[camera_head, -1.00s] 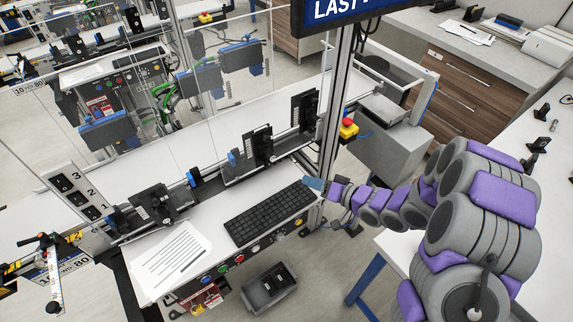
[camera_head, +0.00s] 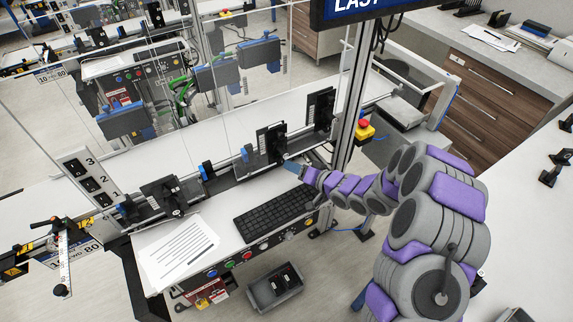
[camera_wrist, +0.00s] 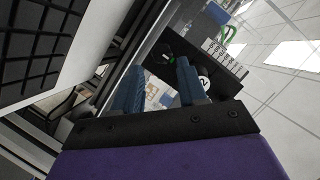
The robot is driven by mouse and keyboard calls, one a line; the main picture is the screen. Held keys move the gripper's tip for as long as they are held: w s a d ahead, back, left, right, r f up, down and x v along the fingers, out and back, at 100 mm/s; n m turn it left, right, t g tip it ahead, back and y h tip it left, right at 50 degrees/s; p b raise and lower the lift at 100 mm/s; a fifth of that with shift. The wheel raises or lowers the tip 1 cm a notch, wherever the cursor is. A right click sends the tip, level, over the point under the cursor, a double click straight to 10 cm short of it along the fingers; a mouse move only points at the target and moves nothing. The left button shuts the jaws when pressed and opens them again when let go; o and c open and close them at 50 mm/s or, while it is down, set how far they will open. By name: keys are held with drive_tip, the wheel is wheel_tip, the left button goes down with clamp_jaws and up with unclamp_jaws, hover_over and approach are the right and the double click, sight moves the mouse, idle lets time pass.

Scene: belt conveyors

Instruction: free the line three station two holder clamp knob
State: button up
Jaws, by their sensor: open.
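Three black holders stand along the rail of the near belt in the head view: a left one (camera_head: 162,196), a middle one (camera_head: 268,142) and a right one (camera_head: 320,106). My gripper (camera_head: 291,167) is just in front of and below the middle holder. In the wrist view its two blue fingers (camera_wrist: 158,88) are apart with nothing seen held between them. A black holder part (camera_wrist: 218,74) with a round white "2" mark (camera_wrist: 204,82) shows beyond the right finger. I cannot clearly make out the clamp knob.
A keyboard (camera_head: 273,215) and a paper sheet (camera_head: 178,250) lie on the near shelf. A panel marked 3, 2, 1 (camera_head: 90,180) is at left. Clear guard panels rise behind the belt.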

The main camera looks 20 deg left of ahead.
sight(283, 162)
drive_tip(key=x, duration=0.4)
drive_tip(key=shift+a+f, duration=0.1)
drive_tip(key=shift+a, duration=0.35)
drive_tip(key=shift+d, duration=0.1)
drive_tip(key=shift+d, duration=0.15)
drive_tip(key=shift+c, duration=0.4)
clamp_jaws()
